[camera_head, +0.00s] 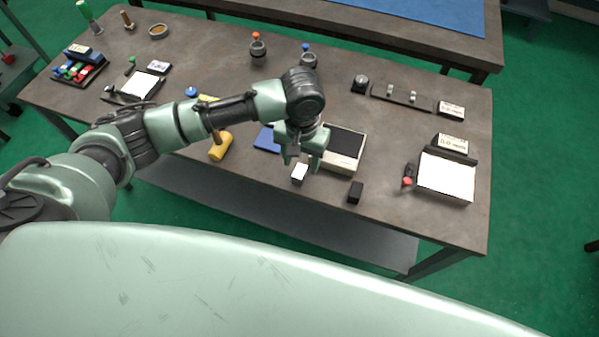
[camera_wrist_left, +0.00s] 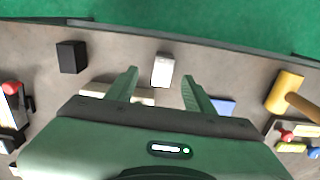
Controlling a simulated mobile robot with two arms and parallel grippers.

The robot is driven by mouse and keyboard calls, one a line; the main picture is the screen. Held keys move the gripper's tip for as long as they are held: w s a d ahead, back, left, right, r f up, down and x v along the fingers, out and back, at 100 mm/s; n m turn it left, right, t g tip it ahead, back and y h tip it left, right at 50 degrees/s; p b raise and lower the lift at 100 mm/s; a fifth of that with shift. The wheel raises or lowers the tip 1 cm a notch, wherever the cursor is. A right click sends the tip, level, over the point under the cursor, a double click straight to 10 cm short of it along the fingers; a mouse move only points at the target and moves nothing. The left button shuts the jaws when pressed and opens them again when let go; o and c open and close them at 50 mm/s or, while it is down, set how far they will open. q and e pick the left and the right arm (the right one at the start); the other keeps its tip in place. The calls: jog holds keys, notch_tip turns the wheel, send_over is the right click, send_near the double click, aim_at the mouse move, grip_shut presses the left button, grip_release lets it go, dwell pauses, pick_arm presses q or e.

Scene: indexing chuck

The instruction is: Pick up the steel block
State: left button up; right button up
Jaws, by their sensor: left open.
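The steel block (camera_head: 299,172) is a small light-grey block on the workbench near its front edge. In the left wrist view the steel block (camera_wrist_left: 162,70) stands beyond and between the fingertips. My left gripper (camera_head: 303,163) is open and points down close to the block, and it also shows in the left wrist view (camera_wrist_left: 160,84). Nothing is between its fingers that I can see as gripped. My right gripper is in neither view.
A black block (camera_head: 355,192) stands to the right near the front edge of the workbench (camera_head: 250,200). A cream box with a dark top (camera_head: 342,148) and a blue item (camera_head: 266,139) lie behind the gripper. A yellow mallet (camera_head: 220,146) is to the left.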

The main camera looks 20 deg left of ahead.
aim_at(300, 171)
pick_arm(q)
jog(key=f, duration=0.4)
jog(key=f+p, duration=0.1)
jog(key=f, duration=0.1)
jog(key=shift+w+a, duration=0.25)
jog(key=shift+a, duration=0.05)
grip_shut()
dwell(1.0)
